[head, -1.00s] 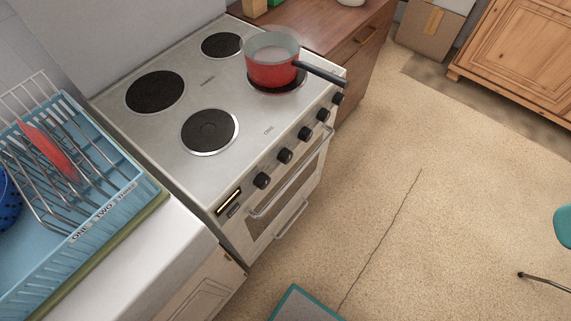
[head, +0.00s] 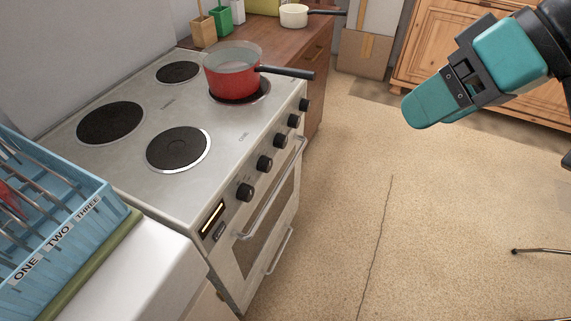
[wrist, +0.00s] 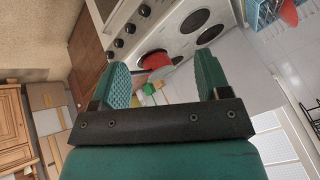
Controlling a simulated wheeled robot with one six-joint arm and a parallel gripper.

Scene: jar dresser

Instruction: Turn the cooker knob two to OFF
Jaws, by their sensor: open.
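The cooker (head: 190,199) stands left of centre in the head view. Its front panel has a row of several black knobs: the nearest knob (head: 245,192), a second knob from the near end (head: 264,163), and others farther back. I cannot read their settings or tell which is numbered two. My gripper (head: 425,108) is in the air at the upper right, well apart from the knobs. In the wrist view my gripper (wrist: 160,65) is open and empty, with the knobs (wrist: 130,28) beyond its fingers.
A blue dish rack (head: 75,232) stands on the near left counter. A white pan (head: 293,16) is on the wooden counter behind. The floor before the cooker is clear.

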